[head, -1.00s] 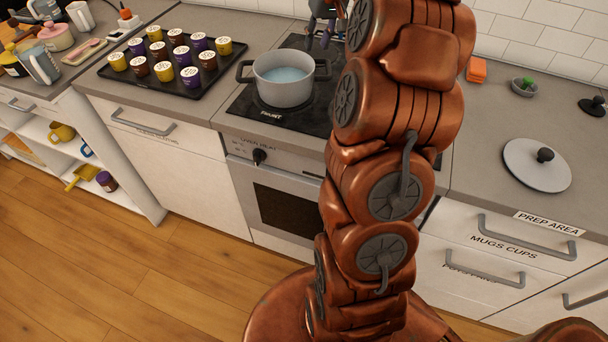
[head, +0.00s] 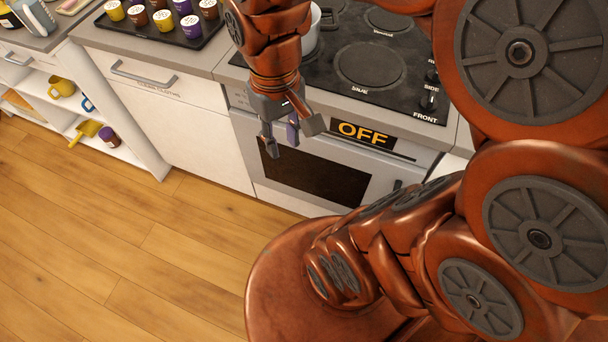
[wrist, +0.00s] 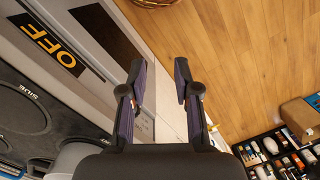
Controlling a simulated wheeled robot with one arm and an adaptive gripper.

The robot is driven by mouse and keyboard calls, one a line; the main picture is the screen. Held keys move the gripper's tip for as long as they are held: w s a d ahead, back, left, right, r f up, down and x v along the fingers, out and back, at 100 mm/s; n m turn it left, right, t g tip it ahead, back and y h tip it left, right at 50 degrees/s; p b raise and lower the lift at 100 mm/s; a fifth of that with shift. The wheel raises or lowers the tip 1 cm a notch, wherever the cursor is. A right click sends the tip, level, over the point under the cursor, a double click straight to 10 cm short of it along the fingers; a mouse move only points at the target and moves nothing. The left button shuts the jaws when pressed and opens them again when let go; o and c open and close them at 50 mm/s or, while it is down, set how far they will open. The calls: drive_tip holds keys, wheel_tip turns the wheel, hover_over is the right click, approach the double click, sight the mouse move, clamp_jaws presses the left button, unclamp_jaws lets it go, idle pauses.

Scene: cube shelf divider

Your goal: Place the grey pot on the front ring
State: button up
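The grey pot (head: 313,32) stands at the left of the black hob, mostly hidden behind my arm. A pale rounded shape at the lower left of the wrist view may be the pot. The ring under it is hidden; in the earlier head view a label that seems to read FRONT lies before the pot. A bare ring (head: 370,66), labelled SIDE, lies to its right. My gripper (head: 287,138) is open and empty, apart from the pot, in front of the oven and below hob height. The wrist view shows its fingers (wrist: 160,78) spread, with nothing between them.
The oven front (head: 315,172) carries an OFF sign (head: 366,132). A black tray (head: 196,40) with several lidded jars sits left of the hob. Open shelves (head: 110,125) stand further left. The wooden floor (head: 130,250) in front is clear.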

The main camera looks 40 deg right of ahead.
drive_tip(key=s+f, duration=0.3)
drive_tip(key=s, duration=0.4)
drive_tip(key=shift+s+a+g, duration=0.2)
drive_tip(key=shift+a+g, duration=0.1)
drive_tip(key=shift+a, duration=0.15)
wheel_tip(320, 180, up, 2)
drive_tip(key=shift+r+p, duration=0.1)
drive_tip(key=shift+p, duration=0.95)
